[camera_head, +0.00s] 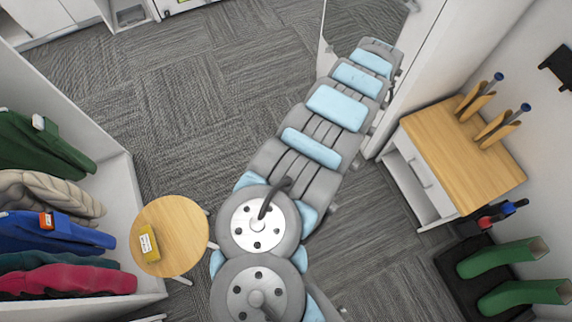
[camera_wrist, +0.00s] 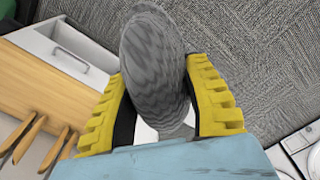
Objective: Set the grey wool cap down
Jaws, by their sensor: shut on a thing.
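The grey wool cap (camera_wrist: 152,62) is between the two yellow ribbed fingers of my gripper (camera_wrist: 158,85) in the wrist view. The fingers press on it from both sides, and it sticks out past their tips, with carpet behind it. The cap's lower part is hidden by the gripper. In the head view I cannot make out the cap or the gripper; my arm covers the middle of that picture.
A wood-topped white cabinet (camera_head: 458,142) with wooden items on top stands right. Green boots (camera_head: 500,258) lie below it. A round wooden table (camera_head: 180,222) carrying a yellow box (camera_head: 149,244) stands left, beside hanging coats (camera_head: 60,230). Carpet (camera_head: 190,100) is clear at upper left.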

